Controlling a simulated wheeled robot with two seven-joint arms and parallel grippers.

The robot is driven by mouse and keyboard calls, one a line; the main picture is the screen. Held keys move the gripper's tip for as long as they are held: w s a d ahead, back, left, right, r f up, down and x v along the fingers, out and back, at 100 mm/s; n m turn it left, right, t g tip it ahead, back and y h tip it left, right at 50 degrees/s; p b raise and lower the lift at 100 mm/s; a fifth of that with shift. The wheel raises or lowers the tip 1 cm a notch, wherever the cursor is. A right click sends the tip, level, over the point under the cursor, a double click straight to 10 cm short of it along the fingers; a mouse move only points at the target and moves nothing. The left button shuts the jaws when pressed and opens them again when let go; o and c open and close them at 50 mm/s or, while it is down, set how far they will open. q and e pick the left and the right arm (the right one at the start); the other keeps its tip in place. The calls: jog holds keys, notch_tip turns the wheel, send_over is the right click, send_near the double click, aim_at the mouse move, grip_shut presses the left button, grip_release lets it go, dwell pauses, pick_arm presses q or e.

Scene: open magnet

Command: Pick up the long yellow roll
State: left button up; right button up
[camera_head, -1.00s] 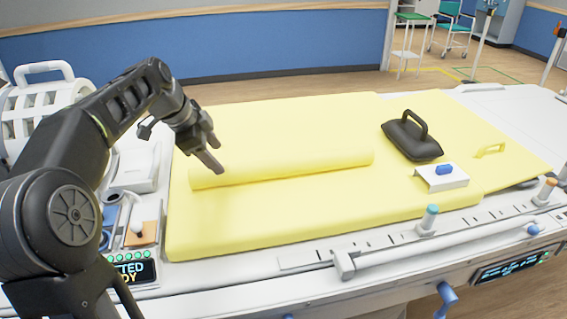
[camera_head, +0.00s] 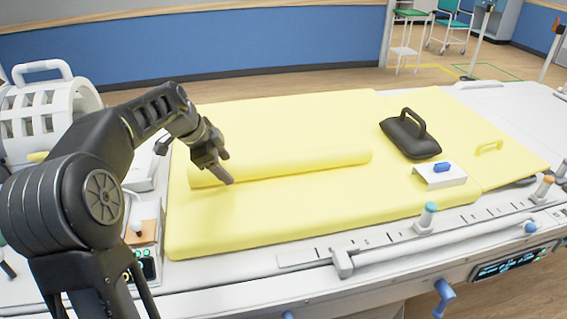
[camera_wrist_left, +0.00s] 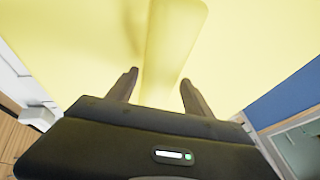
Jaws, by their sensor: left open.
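The long yellow roll (camera_head: 290,162) lies lengthwise on the yellow mattress pad (camera_head: 300,220) in the head view. My left gripper (camera_head: 228,168) is open over the roll's left part, its fingers pointing down and to the right. In the left wrist view the roll (camera_wrist_left: 172,50) runs up from between the two open fingers (camera_wrist_left: 158,85), one finger on each side. The fingers look apart from it, but their height above the pad is hard to tell. The gripper covers some of the roll's left part in the head view. My right gripper is not in view.
A black pad with a handle (camera_head: 410,138) and a white block with a blue knob (camera_head: 440,174) stand on the right of the mattress. A white rail with pegs (camera_head: 425,218) runs along the front edge. A white slotted coil (camera_head: 45,115) stands at the left.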

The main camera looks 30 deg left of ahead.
pick_arm(q)
jog(key=shift+w+f, duration=0.35)
jog(key=shift+f, duration=0.25)
jog(key=c, duration=1.2)
jog(key=shift+r, duration=0.15)
notch_tip(320, 180, up, 10)
jog(key=shift+d+f, duration=0.1)
dwell(0.6)
